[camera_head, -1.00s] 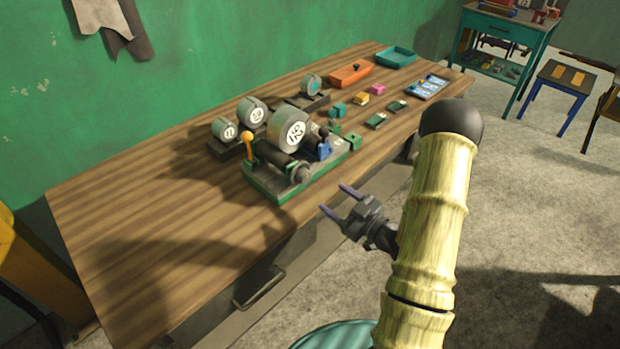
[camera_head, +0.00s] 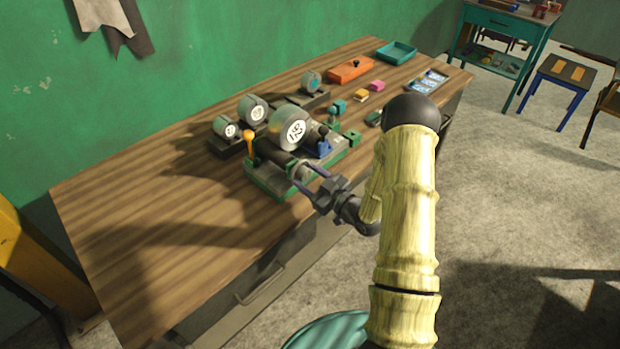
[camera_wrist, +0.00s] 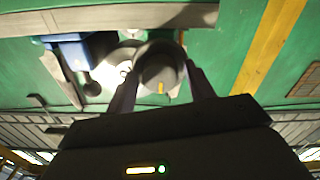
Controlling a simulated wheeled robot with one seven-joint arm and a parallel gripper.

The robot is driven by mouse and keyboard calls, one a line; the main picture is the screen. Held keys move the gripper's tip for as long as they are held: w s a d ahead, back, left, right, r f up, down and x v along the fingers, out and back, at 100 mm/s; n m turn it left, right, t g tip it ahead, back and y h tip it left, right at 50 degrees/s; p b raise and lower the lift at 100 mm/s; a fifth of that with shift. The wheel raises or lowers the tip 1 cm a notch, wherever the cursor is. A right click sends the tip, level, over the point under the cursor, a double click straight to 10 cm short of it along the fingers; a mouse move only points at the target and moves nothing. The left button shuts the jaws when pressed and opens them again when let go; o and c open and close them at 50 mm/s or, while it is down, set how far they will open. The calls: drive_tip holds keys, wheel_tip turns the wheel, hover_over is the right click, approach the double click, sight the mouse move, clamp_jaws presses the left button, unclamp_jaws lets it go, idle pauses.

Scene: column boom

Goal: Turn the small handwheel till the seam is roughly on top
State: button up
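The small handwheel (camera_wrist: 157,66) is a dark round knob at the near end of the green-based machine (camera_head: 272,184). In the wrist view a short orange mark (camera_wrist: 162,87) shows low on its face. My gripper (camera_head: 308,177) is open, with one finger on each side of the handwheel; I cannot tell whether either finger touches it. In the head view the gripper partly covers the handwheel. I cannot make out a seam on the drum.
An orange-knobbed lever (camera_head: 249,138) stands at the machine's left, and a blue part (camera_head: 322,146) at its right. Smaller labelled drums (camera_head: 253,107) stand behind. Small blocks and trays lie farther along the wooden bench (camera_head: 150,220); its left end is clear.

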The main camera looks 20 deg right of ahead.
drive_tip(key=c, duration=0.7)
drive_tip(key=shift+m, duration=0.4)
drive_tip(key=m, duration=0.3)
drive_tip(key=shift+m+b, duration=0.3)
drive_tip(key=shift+b, duration=0.1)
drive_tip(key=m, duration=0.4)
drive_tip(key=shift+m, duration=0.3)
drive_tip(key=m+p, duration=0.1)
drive_tip(key=m, duration=0.5)
drive_tip(key=shift+r, duration=0.1)
drive_tip(key=m+p, duration=0.1)
drive_tip(key=m, duration=0.4)
drive_tip(key=shift+m, duration=0.4)
